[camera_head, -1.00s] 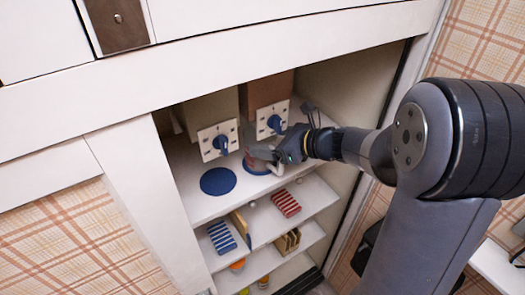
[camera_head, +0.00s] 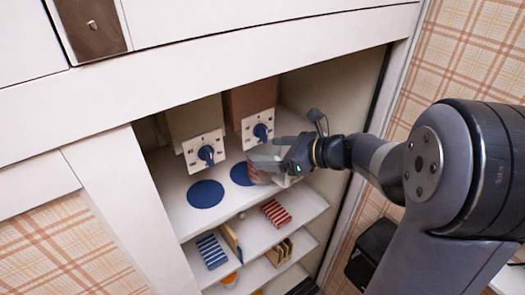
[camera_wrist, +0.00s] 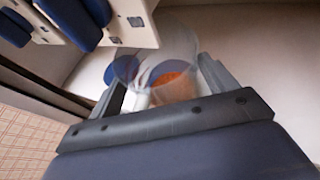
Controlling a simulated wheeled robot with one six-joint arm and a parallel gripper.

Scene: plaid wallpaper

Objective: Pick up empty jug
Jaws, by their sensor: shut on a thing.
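A clear, see-through jug (camera_wrist: 172,55) with a white handle (camera_wrist: 140,100) shows in the wrist view between the two fingers of my gripper (camera_wrist: 165,85). An orange-red patch shows through its wall. In the head view the jug (camera_head: 258,172) is partly hidden behind my gripper (camera_head: 281,160) and is seen at the right end of the cabinet shelf, by the right blue disc (camera_head: 242,174). My gripper is shut on the jug. I cannot tell whether the jug's base touches the shelf.
Two dispensers with blue knobs (camera_head: 206,154) (camera_head: 261,131) stand behind on the shelf (camera_head: 175,190). Another blue disc (camera_head: 205,194) lies left, uncovered. Lower shelves hold a red-striped item (camera_head: 276,213) and a blue-striped item (camera_head: 212,251). The cabinet's right wall is close to my gripper.

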